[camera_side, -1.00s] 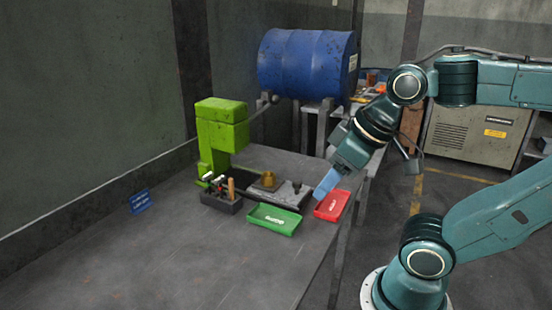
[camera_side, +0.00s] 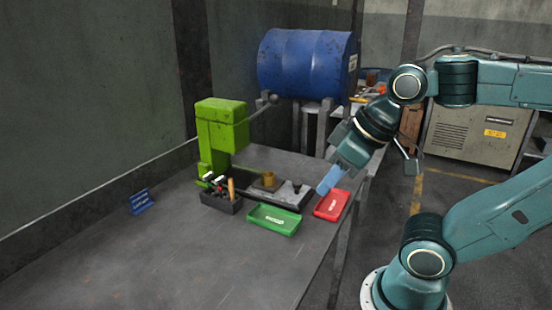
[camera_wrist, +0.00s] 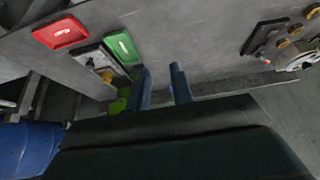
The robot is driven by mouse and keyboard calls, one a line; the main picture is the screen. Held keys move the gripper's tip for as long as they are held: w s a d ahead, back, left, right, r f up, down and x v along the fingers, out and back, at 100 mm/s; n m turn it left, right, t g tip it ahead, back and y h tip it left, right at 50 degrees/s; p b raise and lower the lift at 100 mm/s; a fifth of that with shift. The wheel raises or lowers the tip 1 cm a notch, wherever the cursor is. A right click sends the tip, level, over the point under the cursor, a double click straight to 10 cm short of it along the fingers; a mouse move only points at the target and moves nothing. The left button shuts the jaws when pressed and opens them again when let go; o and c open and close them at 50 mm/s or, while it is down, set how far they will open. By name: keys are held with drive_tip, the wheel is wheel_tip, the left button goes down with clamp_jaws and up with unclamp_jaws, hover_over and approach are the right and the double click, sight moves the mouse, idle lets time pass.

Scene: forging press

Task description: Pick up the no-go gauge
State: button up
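A dark holder block (camera_side: 220,203) stands on the bench in front of the green press. Several small tools stand in it, with red, green and orange-brown parts; I cannot tell which is the no-go gauge. My gripper (camera_side: 328,181) is in the air above the bench's right side, near the red tray and well to the right of the holder. In the wrist view my gripper (camera_wrist: 162,77) has its two fingers apart with nothing between them.
A green tray (camera_side: 273,228) and a red tray (camera_side: 331,217) lie right of the holder. The green press (camera_side: 220,130) with its lever and a dark base plate (camera_side: 262,196) stand behind. A blue sign (camera_side: 141,202) is at left. The front bench is clear.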

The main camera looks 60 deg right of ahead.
drive_tip(key=w+d+r+m+g, duration=0.15)
drive_tip(key=w+r+m, duration=0.3)
drive_tip(key=w, duration=0.55)
drive_tip(key=m+g, duration=0.4)
drive_tip(key=m, duration=1)
hover_over(221, 191)
wheel_tip(221, 191, down, 11)
drive_tip(key=shift+w+d+f+n, duration=0.15)
drive_tip(key=shift+w+d+n, duration=0.1)
drive_tip(key=shift+w+d, duration=0.05)
drive_tip(key=shift+f, duration=4.3)
